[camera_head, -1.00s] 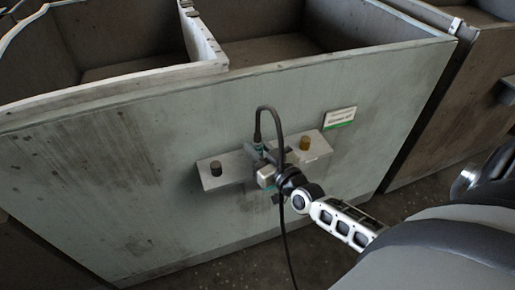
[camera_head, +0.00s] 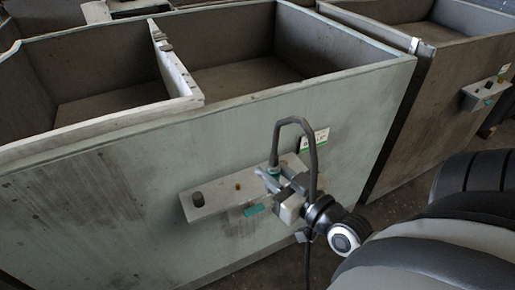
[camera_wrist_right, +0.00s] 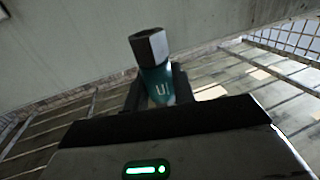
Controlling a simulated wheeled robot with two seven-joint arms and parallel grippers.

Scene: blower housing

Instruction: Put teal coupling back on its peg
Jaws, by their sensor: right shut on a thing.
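In the right wrist view the teal coupling (camera_wrist_right: 157,84) stands between the fingers, with a grey hex end pointing away from the gripper. A grey shelf (camera_head: 215,203) on the housing wall carries a dark peg (camera_head: 197,198) at its left end and a small brass-coloured peg (camera_head: 238,186) further right. My left gripper is not in view.
The pale green housing wall (camera_head: 110,210) rises behind the shelf. A white and green sign (camera_head: 318,138) is on the wall, partly behind the hose. A second housing (camera_head: 440,120) with a similar shelf (camera_head: 485,93) stands at the right. The wall left of the shelf is clear.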

